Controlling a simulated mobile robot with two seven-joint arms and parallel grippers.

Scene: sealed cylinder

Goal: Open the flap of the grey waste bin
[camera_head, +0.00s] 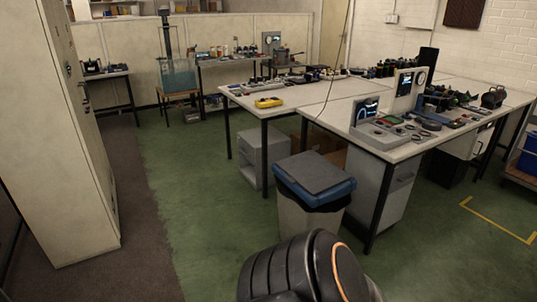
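The grey waste bin (309,215) stands on the green floor in front of the workbench. It has a blue rim (335,192) and a dark bag edge below the rim. Its dark grey flap (314,172) lies flat over the top and looks closed. A dark, ribbed rounded part of my own body with an orange ring is at the bottom centre, in front of the bin's lower part. Neither of my grippers is in view.
A white workbench (333,112) with instruments stands right behind the bin. A grey drawer cabinet (385,190) is beside the bin on the right. A tall cream cabinet (58,140) stands at the left. Green floor (195,200) is clear left of the bin.

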